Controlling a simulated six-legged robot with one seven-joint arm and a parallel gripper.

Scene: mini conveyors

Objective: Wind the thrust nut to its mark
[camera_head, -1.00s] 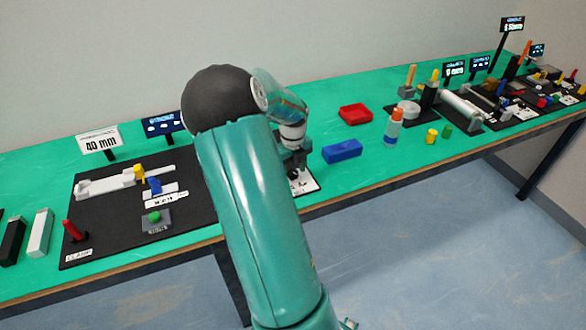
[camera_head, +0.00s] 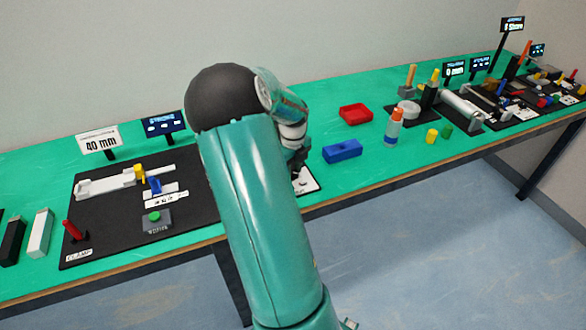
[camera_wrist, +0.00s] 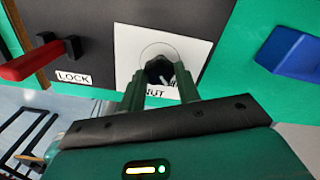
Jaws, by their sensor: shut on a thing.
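The thrust nut (camera_wrist: 158,70) is a dark, many-sided piece in the wrist view, on a white plate (camera_wrist: 197,50) with a thin circle and the letters "NUT" partly covered. My gripper (camera_wrist: 160,88) has its two green fingers at the nut, shut on it from both sides. A pale pointer or mark shows beside the nut, but I cannot read its setting. In the head view my arm hides the nut and most of the gripper; a corner of the white plate (camera_head: 308,181) shows beside the arm.
A red lever (camera_wrist: 30,62) with a "LOCK" label stands left of the plate in the wrist view. A "40 mm" sign (camera_head: 99,140) stands at left.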

